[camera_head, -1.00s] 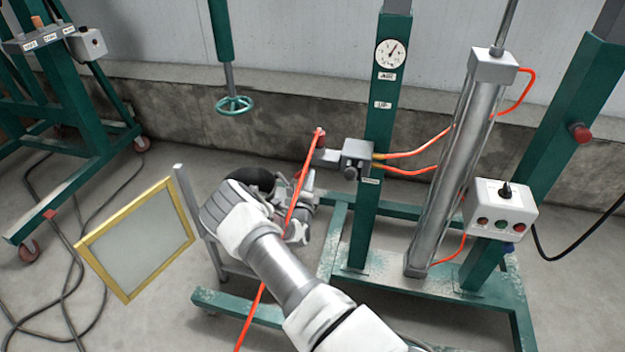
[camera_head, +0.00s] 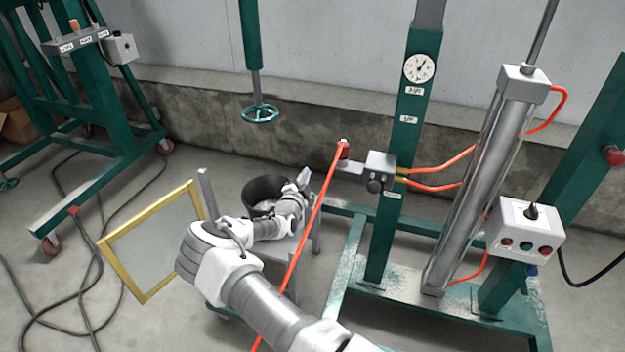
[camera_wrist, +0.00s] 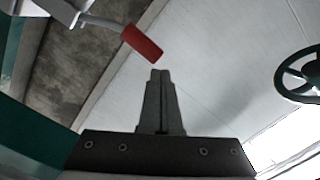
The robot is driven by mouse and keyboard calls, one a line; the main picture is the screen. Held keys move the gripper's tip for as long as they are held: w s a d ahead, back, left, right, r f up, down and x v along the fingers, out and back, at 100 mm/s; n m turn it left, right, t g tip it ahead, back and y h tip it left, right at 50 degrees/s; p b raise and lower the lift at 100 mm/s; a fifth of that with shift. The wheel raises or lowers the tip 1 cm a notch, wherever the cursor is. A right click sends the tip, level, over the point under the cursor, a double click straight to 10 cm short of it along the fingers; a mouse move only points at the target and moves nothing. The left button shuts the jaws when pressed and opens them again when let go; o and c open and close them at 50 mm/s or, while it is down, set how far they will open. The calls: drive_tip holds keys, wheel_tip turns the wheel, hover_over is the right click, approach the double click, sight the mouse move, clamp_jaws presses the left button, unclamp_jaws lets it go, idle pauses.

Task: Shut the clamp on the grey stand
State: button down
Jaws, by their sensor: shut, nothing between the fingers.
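My gripper (camera_head: 305,177) is beside the black bucket in the head view, with its fingers pointing up. In the wrist view its two fingers (camera_wrist: 160,75) are together and empty. A red grip (camera_wrist: 141,42) on a thin metal rod shows just above and left of the fingertips, apart from them. A red piece (camera_head: 343,151) also shows in the head view, on a grey bracket right of my gripper; I cannot tell whether it is the same part. A grey stand (camera_head: 206,189) is partly hidden by my arm. I cannot make out the clamp's jaws.
A black bucket (camera_head: 262,190) stands just behind my gripper. A grey block (camera_head: 378,171) on a green post (camera_head: 405,130) stands to the right. A yellow-framed panel (camera_head: 150,245) is at left, with a handwheel (camera_head: 260,115) above.

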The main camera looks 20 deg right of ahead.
drive_tip(key=shift+w+a+f, duration=0.1)
drive_tip(key=shift+w+a, duration=0.4)
drive_tip(key=shift+a, duration=0.2)
idle(0.3)
